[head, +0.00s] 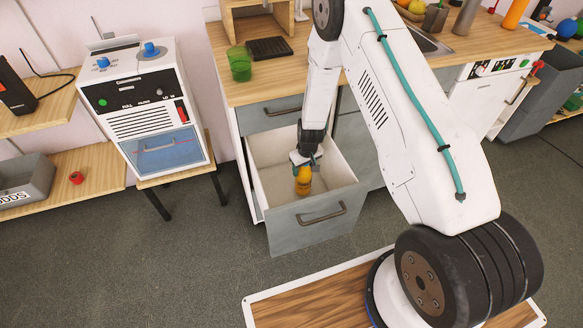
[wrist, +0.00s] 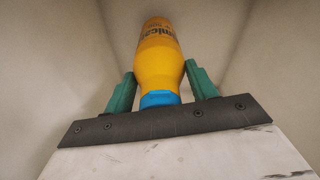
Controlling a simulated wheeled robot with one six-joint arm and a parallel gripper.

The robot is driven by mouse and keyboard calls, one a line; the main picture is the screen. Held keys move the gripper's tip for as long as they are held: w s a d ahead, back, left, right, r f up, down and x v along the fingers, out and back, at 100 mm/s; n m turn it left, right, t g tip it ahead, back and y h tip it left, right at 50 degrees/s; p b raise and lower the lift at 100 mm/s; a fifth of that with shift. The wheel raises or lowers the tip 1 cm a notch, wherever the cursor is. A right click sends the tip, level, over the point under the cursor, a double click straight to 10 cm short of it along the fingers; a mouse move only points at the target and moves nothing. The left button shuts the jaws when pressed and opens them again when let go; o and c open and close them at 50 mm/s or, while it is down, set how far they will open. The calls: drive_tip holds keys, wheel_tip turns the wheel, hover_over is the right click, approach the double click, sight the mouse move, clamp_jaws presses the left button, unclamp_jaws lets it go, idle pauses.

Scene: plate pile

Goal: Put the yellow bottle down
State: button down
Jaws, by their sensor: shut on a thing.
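The yellow bottle (head: 303,181) is inside the open drawer (head: 276,149) in the head view, below my gripper (head: 304,164). In the wrist view the yellow bottle (wrist: 160,62) has dark lettering on its body and a blue part (wrist: 160,99) at the end nearest my gripper. The two green fingers of my gripper (wrist: 160,88) stand on either side of that end, shut on the bottle. Pale drawer walls surround it. I cannot tell whether the bottle's far end touches the drawer floor.
The drawer front (head: 318,216) sticks out below the wooden counter (head: 275,83). A green cup (head: 239,64) stands on the counter above. A white machine with blue knobs (head: 145,105) stands to the left. The drawer around the bottle looks empty.

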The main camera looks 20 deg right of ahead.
drive_tip(key=a, duration=0.1)
drive_tip(key=w+a, duration=0.1)
drive_tip(key=w+a+f, duration=0.1)
drive_tip(key=a, duration=0.1)
drive_tip(key=shift+w+f, duration=0.1)
drive_tip(key=shift+w, duration=0.15)
drive_tip(key=shift+c, duration=2.3)
unclamp_jaws()
drive_tip(key=shift+f, duration=0.15)
wheel_tip(320, 180, up, 12)
drive_tip(key=s, duration=0.1)
drive_tip(key=shift+s+d, duration=0.2)
drive_tip(key=shift+s, duration=0.05)
